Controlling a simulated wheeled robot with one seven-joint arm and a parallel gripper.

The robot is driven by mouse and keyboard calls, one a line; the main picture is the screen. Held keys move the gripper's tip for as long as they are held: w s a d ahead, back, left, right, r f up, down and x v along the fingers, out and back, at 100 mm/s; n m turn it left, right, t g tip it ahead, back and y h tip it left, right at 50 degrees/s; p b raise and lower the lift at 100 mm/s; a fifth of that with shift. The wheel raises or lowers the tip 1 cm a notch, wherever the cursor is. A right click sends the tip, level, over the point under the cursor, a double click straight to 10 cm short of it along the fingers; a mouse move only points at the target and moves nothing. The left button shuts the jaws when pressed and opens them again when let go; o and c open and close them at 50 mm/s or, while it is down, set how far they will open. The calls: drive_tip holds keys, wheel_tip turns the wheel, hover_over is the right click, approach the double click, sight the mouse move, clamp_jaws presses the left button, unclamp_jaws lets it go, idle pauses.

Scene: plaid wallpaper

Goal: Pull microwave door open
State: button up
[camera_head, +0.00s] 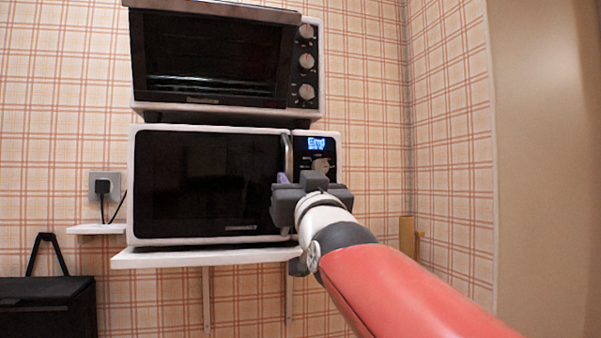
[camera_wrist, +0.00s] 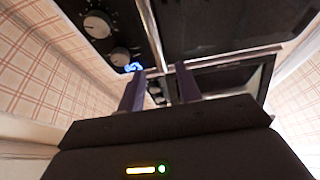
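The white microwave (camera_head: 237,242) stands on a wall shelf, with its dark glass door (camera_head: 205,180) shut. Its silver upright handle (camera_head: 288,153) is at the door's right edge, beside the control panel with a lit blue display (camera_head: 317,144). My gripper (camera_head: 281,178) is in front of the handle's lower part and hides it in the head view. In the wrist view my gripper's two fingers (camera_wrist: 159,70) are apart, and the handle (camera_wrist: 152,33) lines up with the gap between them. I cannot tell whether they touch it. The wrist view is upside down.
A toaster oven (camera_head: 210,55) with several knobs sits on top of the microwave. The shelf (camera_head: 205,257) is narrow. A side wall closes the right.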

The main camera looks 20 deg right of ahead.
sight(289, 169)
drive_tip(key=p+x, duration=0.2)
drive_tip(key=x, duration=0.5)
drive_tip(key=shift+w+r, duration=0.25)
drive_tip(key=shift+w, duration=0.05)
drive_tip(key=shift+c, duration=0.4)
clamp_jaws()
